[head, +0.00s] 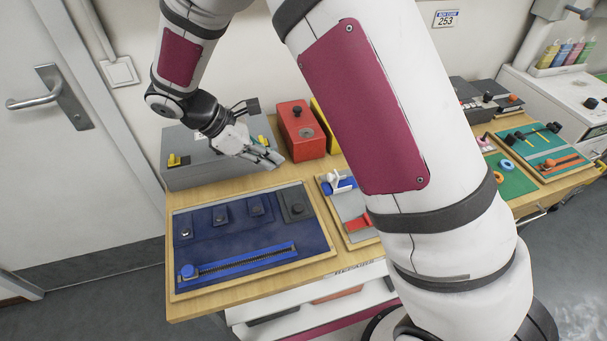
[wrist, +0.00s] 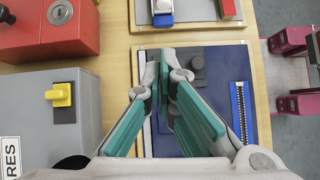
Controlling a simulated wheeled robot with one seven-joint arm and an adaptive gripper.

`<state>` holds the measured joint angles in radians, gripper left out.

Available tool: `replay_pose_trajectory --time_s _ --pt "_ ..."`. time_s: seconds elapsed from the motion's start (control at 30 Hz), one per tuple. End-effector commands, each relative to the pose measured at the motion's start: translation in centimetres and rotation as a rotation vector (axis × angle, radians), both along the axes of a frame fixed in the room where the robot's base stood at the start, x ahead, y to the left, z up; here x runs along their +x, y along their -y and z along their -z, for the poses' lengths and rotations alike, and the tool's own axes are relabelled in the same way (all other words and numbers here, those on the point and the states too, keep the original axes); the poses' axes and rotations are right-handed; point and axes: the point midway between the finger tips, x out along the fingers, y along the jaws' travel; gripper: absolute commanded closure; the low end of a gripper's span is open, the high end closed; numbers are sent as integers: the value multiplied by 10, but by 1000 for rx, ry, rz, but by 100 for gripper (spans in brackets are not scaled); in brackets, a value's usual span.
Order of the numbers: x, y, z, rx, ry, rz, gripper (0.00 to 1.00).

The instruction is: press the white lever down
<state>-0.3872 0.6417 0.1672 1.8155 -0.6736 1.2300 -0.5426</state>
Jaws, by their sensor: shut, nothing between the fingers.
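The white lever (head: 333,177) sits with a blue part on a grey panel (head: 351,205) on the wooden bench, partly beside my arm in the head view. In the wrist view the white lever (wrist: 163,5) shows at the top edge, cut off by the frame. My gripper (head: 268,156) is shut and empty. It hangs to the left of the lever, above the bench by the grey box and the red box. In the wrist view my gripper (wrist: 165,72) points toward the lever's panel and is apart from it.
A blue fabric board (head: 228,224) with dark tabs and a zip lies in front. A grey box (head: 190,170) with yellow switches and a red box (head: 300,130) stand at the back. A red block (head: 358,223) shares the lever's panel. More panels stand at the right.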

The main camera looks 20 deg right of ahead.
Motion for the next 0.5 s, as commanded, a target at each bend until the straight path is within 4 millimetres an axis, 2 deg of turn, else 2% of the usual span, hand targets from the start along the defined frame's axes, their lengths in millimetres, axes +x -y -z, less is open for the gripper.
replay_pose_trajectory --time_s 0.5 --pt "0 3 7 -4 -5 -6 100"
